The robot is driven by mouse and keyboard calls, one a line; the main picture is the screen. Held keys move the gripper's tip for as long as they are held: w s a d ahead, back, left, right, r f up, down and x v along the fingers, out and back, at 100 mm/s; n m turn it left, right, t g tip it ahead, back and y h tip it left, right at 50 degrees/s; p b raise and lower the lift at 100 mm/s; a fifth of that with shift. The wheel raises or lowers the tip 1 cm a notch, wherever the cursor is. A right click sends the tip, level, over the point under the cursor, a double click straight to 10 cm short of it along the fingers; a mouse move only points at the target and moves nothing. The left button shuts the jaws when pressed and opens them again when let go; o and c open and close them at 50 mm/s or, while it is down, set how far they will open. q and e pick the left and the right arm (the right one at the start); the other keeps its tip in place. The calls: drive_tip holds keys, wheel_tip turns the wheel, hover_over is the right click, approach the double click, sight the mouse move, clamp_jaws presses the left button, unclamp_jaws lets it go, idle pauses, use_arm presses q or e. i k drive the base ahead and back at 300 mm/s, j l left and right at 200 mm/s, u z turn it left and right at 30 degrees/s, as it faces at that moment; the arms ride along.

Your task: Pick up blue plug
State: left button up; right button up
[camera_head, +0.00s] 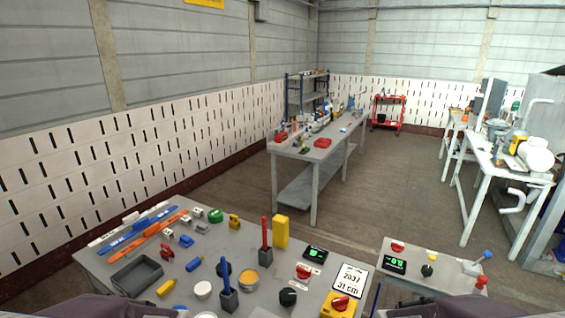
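Several small blue things lie on the grey table (130,260) in front of me, and I cannot tell for certain which is the blue plug. One blue piece (186,241) lies left of centre, beside small white pieces. Another blue piece (193,264) lies a little nearer, right of a red piece. A blue rounded piece (180,310) is at the bottom edge, partly cut off. A blue rod (226,272) stands upright in a dark block. Neither gripper shows; only dark parts of my arms show at the bottom edge.
A dark tray (137,275) is at left. A red rod (265,232) stands in a block beside a tall yellow block (280,231). White cups, a dark knob (288,297) and a yellow box with red button (340,305) crowd the near right. A smaller table (440,270) stands right.

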sight(190, 267)
drive_tip(key=z, duration=1.3)
drive_tip(key=u, duration=1.65)
drive_tip(key=i+j+z, duration=0.1)
drive_tip(key=j+z, duration=0.35)
drive_tip(key=j, duration=0.25)
drive_tip(key=i+j+z, duration=0.2)
drive_tip(key=j+z, duration=0.3)
drive_tip(key=i+j+z, duration=0.1)
drive_tip(key=j+z, duration=0.35)
drive_tip(key=j, duration=0.35)
drive_tip(key=j+z, duration=0.5)
drive_tip(key=j, duration=0.15)
drive_tip(key=k+j+z, duration=0.15)
drive_tip(key=j+z, duration=0.3)
drive_tip(key=j, duration=0.2)
